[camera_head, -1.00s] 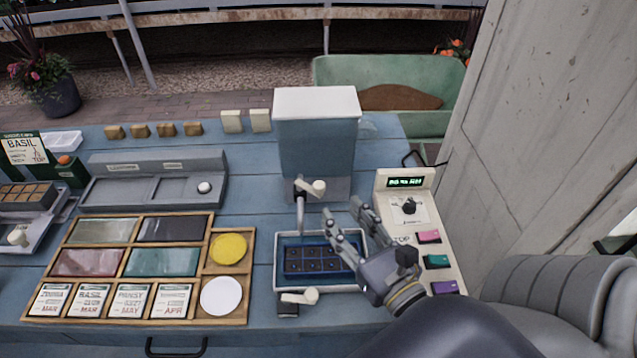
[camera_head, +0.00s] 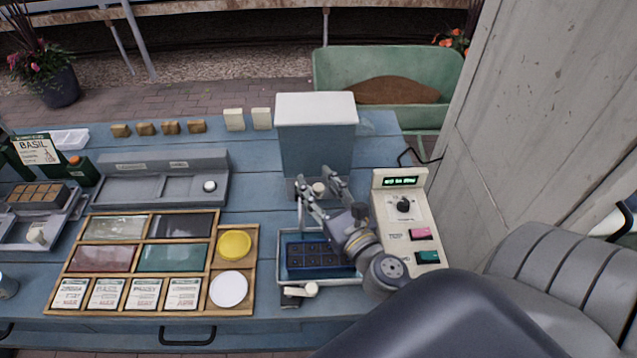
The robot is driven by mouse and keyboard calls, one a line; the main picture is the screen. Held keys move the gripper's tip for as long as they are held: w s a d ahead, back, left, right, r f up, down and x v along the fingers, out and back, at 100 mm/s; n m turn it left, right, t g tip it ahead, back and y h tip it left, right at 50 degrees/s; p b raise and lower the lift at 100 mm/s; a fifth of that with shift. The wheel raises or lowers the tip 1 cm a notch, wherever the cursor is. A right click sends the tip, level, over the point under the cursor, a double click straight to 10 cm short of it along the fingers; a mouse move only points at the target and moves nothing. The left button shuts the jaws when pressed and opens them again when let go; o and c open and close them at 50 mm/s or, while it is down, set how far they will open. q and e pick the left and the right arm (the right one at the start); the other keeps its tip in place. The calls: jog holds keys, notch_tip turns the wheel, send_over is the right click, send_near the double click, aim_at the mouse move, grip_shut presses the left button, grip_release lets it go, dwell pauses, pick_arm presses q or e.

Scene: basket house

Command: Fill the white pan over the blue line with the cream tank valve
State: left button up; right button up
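The tank (camera_head: 317,135) is a tall blue-grey box with a white lid, standing at the back of the blue bench. Its cream valve (camera_head: 319,188) is a small knob low on the tank's front. The white pan (camera_head: 281,262) stands in front of the tank, with a dark blue cell tray (camera_head: 306,255) inside. I cannot make out a blue line or the water level. My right gripper (camera_head: 314,181) is open, with its fingers spread on either side of the cream valve; contact cannot be told. The gripper and wrist cover the pan's right side. My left gripper is not in view.
A second cream knob (camera_head: 310,289) sits at the pan's front edge. A control panel (camera_head: 405,217) with a dial and coloured buttons stands right of the pan. A wooden seed tray (camera_head: 255,290) lies to the left. A wooden wall (camera_head: 530,120) bounds the right.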

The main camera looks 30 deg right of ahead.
grip_shut()
jog(key=shift+w+d+f+n+y, duration=0.1)
jog(key=shift+d+n+y, duration=0.15)
jog(key=shift+n+y, duration=0.45)
dwell(0.3)
jog(key=shift+d+y+b, duration=0.1)
jog(key=shift+y+b, duration=0.25)
jog(key=shift+y, duration=0.25)
jog(key=shift+w+d+n+g+y+b, duration=0.5)
jog(key=shift+n+y+b, duration=0.65)
jog(key=shift+y+b, duration=0.5)
jog(key=shift+w+d+n+g+y+b, duration=0.25)
jog(key=shift+n+g+y+b, duration=0.4)
jog(key=shift+n+y+b, duration=0.7)
jog(key=shift+w+d+n+g+y+b, duration=0.5)
jog(key=shift+n+y+b, duration=0.4)
jog(key=shift+y+b, duration=1)
jog(key=shift+s+a, duration=0.1)
jog(key=shift+s, duration=0.05)
